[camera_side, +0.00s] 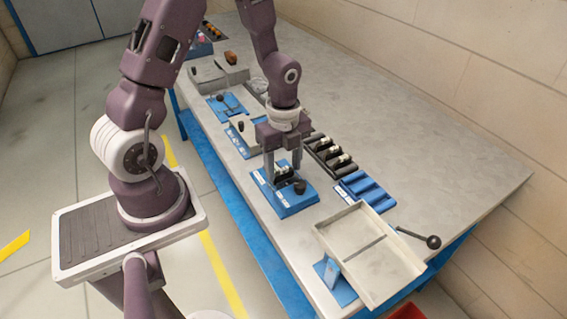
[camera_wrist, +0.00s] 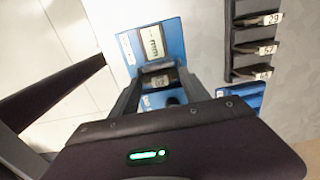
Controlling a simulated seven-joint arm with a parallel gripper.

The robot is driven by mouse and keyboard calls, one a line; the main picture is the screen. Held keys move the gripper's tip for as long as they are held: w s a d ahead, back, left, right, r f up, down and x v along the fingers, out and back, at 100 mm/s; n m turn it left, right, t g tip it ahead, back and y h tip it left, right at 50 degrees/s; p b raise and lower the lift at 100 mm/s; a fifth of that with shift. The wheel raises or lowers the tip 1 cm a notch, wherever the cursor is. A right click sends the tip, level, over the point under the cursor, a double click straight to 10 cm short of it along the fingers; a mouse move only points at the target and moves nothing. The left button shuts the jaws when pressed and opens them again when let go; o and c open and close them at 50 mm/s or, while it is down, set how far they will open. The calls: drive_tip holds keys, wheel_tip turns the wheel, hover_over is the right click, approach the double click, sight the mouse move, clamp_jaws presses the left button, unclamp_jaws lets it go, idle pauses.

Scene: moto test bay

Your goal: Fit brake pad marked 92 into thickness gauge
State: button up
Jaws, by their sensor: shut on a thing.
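The thickness gauge has a blue base plate (camera_side: 290,207) near the table's front edge, with a dark round knob on it. It also shows in the wrist view (camera_wrist: 172,36), with a white label on the plate. My gripper (camera_side: 283,172) is down over the gauge, shut on a dark brake pad with a pale tag. The pad (camera_wrist: 158,81) shows between the fingers in the wrist view, its number too small to read. The pad is at the gauge. I cannot tell whether it is seated, as the fingers hide its lower edge.
A black rack (camera_wrist: 236,68) holds several tagged pads right of the gauge. A blue slotted rack (camera_side: 366,190) and a shallow beige tray (camera_side: 325,239) stand nearer the camera. A black-knobbed lever (camera_side: 433,242) lies beside the tray. The table's right side is clear.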

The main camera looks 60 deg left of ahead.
idle(0.4)
drive_tip(key=o, duration=1.5)
drive_tip(key=shift+r, duration=3.55)
drive_tip(key=shift+r, duration=0.15)
drive_tip(key=s+d+r+n+t, duration=0.2)
drive_tip(key=s+d+r+n, duration=0.2)
drive_tip(key=s+r+n, duration=0.3)
drive_tip(key=s+d+r+n+t, duration=0.3)
drive_tip(key=s+r+n, duration=0.4)
drive_tip(key=r+n, duration=0.3)
drive_tip(key=shift+d+n+t, duration=0.3)
drive_tip(key=shift+d+n, duration=0.05)
drive_tip(key=shift+n, duration=0.15)
